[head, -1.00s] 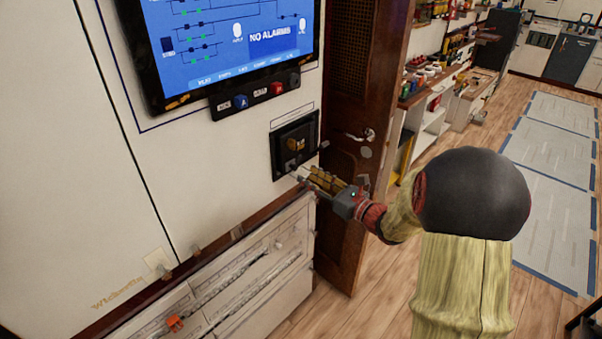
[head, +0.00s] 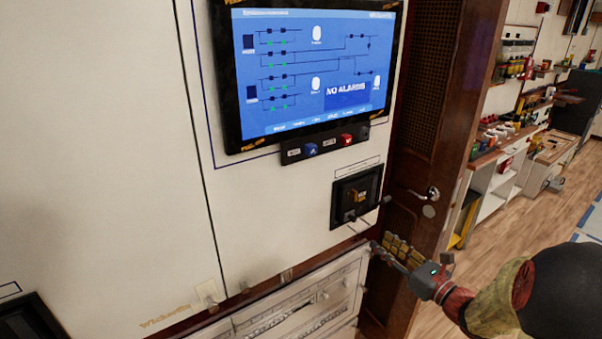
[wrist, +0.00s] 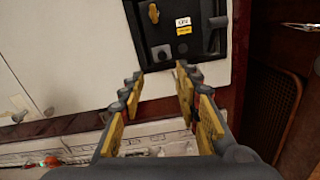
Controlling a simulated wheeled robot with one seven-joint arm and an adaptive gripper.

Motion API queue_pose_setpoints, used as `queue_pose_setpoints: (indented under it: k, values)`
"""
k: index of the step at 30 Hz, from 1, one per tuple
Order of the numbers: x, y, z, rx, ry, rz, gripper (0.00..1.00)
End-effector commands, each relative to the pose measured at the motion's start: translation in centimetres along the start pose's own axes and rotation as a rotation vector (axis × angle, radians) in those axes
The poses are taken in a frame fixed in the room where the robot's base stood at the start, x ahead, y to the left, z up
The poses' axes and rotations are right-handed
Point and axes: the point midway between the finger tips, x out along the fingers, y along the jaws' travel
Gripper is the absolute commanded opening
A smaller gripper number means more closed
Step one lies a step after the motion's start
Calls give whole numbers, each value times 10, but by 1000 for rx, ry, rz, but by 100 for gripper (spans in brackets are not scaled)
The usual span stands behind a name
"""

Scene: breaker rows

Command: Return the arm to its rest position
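My gripper (head: 381,248) is at the lower right in the head view, below and slightly right of the black breaker panel (head: 345,213). My arm reaches in from the right edge. In the wrist view the gripper's (wrist: 160,80) yellow-padded fingers stand apart with nothing between them. The black panel (wrist: 207,50) shows ahead of the fingertips, with a knob and a small yellow and white label. The gripper looks apart from the panel.
A screen (head: 310,75) reading NO ALARMS hangs above the panel. A brown door (head: 430,140) with a metal handle (head: 425,194) stands close on the right. White drawers (head: 300,305) lie below. Open wooden floor (head: 480,220) lies beyond the door.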

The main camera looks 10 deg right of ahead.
Motion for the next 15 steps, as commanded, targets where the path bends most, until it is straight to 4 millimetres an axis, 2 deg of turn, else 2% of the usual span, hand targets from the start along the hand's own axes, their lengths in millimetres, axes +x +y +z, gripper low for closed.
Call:
queue_pose_setpoints:
  k: [3, 5, 9, 11, 15]
  values:
    - [0, -1, -2, -38, 8, -4, 33]
    - [0, 4, -14, -90, 49, 18, 33]
    - [-11, 40, -59, -223, 198, 148, 33]
    - [-21, 59, -75, -309, 268, 228, 33]
    - [-51, 111, -102, -562, 420, 461, 33]
